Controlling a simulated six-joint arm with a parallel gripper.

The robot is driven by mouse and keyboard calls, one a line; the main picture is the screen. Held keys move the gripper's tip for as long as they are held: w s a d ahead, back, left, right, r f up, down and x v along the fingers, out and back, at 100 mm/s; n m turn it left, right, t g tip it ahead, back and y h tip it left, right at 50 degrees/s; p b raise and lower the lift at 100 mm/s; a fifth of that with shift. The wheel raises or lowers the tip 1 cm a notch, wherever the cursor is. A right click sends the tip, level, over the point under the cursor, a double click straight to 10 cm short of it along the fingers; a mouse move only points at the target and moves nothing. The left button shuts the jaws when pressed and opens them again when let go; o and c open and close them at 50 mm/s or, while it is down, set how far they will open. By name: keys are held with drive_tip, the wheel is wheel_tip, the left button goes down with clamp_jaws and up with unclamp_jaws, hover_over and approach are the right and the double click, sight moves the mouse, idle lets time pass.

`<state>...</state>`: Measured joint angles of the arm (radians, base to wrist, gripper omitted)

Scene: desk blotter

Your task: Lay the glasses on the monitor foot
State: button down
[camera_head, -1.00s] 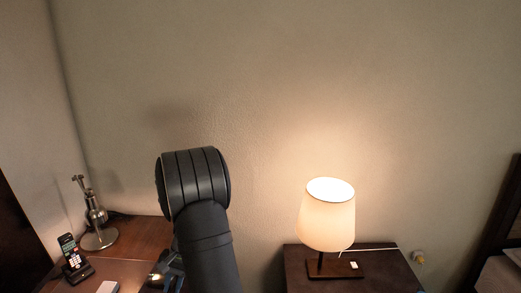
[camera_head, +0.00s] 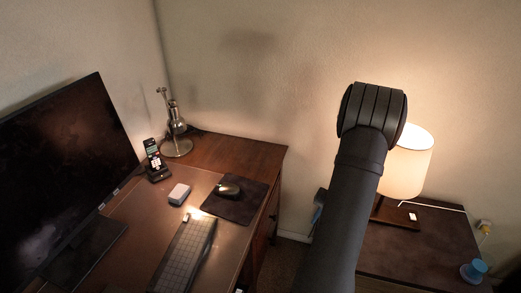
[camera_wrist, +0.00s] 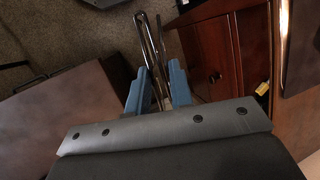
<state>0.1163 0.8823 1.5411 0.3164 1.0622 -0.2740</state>
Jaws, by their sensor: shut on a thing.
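The glasses (camera_wrist: 145,32) show in the wrist view as a thin, shiny loop standing out beyond the fingertips. My gripper (camera_wrist: 157,73) has blue fingers and is shut on the glasses, holding them above the floor beside the desk. In the head view my arm hides most of the gripper, and I cannot make out the glasses there. The monitor foot (camera_head: 88,252) is a dark flat plate on the desk at the lower left, under the black monitor (camera_head: 70,170). Its visible top looks bare.
A lit table lamp (camera_head: 408,165) stands on a side table behind my arm.

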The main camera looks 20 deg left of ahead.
drive_tip(key=w+a+r+m+t, duration=0.1)
drive_tip(key=w+a+r+m, duration=0.1)
drive_tip(key=w+a+m, duration=0.4)
drive_tip(key=w+a+r+m+t, duration=0.25)
drive_tip(key=w+a+m, duration=0.25)
drive_tip(key=w+a, duration=0.25)
drive_tip(key=w+a+r+m, duration=0.35)
drive_tip(key=a+m, duration=0.25)
drive_tip(key=a, duration=0.3)
drive_tip(key=w+a+r+m, duration=0.3)
drive_tip(key=a+r+m, duration=0.15)
drive_tip(key=a, duration=0.45)
drive_tip(key=shift+m+t, duration=0.25)
drive_tip(key=shift+t, duration=0.2)
drive_tip(key=a+f, duration=0.2)
drive_tip(key=a, duration=0.1)
drive_tip(key=a+f, duration=0.3)
drive_tip(key=a, duration=0.1)
drive_tip(key=a+f, duration=0.3)
drive_tip(key=a, duration=0.1)
drive_tip(key=shift+s+a, duration=0.1)
drive_tip(key=shift+s, duration=0.05)
drive_tip(key=shift+a, duration=0.15)
drive_tip(key=shift+f, duration=1.95)
